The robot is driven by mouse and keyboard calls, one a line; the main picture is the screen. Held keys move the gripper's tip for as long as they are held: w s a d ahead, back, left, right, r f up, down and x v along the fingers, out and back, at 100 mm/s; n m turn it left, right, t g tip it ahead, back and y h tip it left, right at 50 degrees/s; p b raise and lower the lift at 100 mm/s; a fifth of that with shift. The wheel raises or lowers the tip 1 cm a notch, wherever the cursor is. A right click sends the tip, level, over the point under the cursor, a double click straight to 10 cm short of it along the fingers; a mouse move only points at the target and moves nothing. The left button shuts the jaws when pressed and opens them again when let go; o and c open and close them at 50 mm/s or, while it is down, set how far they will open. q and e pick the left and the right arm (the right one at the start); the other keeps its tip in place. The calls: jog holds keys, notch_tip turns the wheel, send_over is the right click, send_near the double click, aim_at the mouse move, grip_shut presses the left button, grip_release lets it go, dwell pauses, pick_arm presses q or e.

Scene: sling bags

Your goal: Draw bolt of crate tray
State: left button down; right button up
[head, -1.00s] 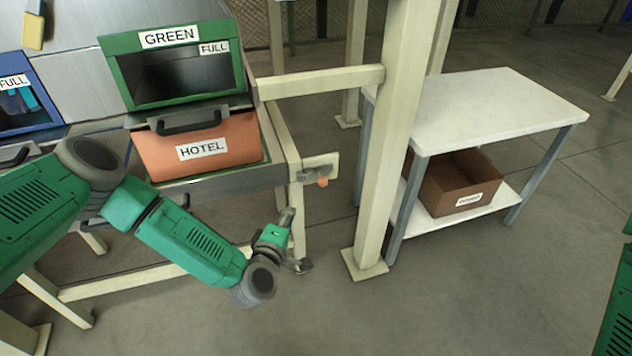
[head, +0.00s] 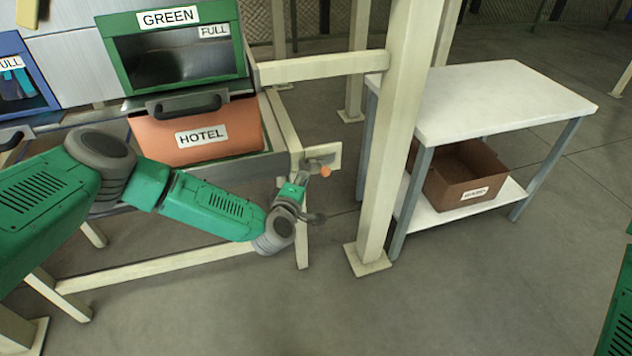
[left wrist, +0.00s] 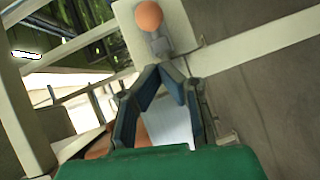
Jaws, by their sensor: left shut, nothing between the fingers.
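The bolt (head: 314,167) is a small grey metal piece with an orange knob (head: 326,171), on a cream plate at the right front corner of the tray frame. It also shows in the left wrist view, with the knob (left wrist: 148,16) at the top. An orange crate (head: 165,143) labelled HOTEL sits on the tray (head: 225,166). My left gripper (head: 302,179) is just left of and slightly below the bolt. In the left wrist view its fingers (left wrist: 168,68) are shut and empty, with tips just short of the bolt. Contact cannot be told. My right gripper is out of view.
A green-framed bin (head: 172,50) labelled GREEN and FULL is above the crate. A cream post (head: 385,150) stands right of the bolt. Beyond it is a white table (head: 495,100) with a brown box (head: 463,175) on its lower shelf. The floor in front is clear.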

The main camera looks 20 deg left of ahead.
aim_at(328, 173)
pick_arm(q)
jog(key=shift+w+d+f+b, duration=0.15)
jog(key=shift+w+d+b, duration=0.1)
jog(key=shift+w+d, duration=0.35)
jog(key=shift+w+d+f+b, duration=0.2)
jog(key=shift+w+d, duration=0.3)
jog(key=shift+d, duration=0.2)
jog(key=w+d+b, duration=0.2)
jog(key=d, duration=0.1)
jog(key=shift+s+a, duration=0.1)
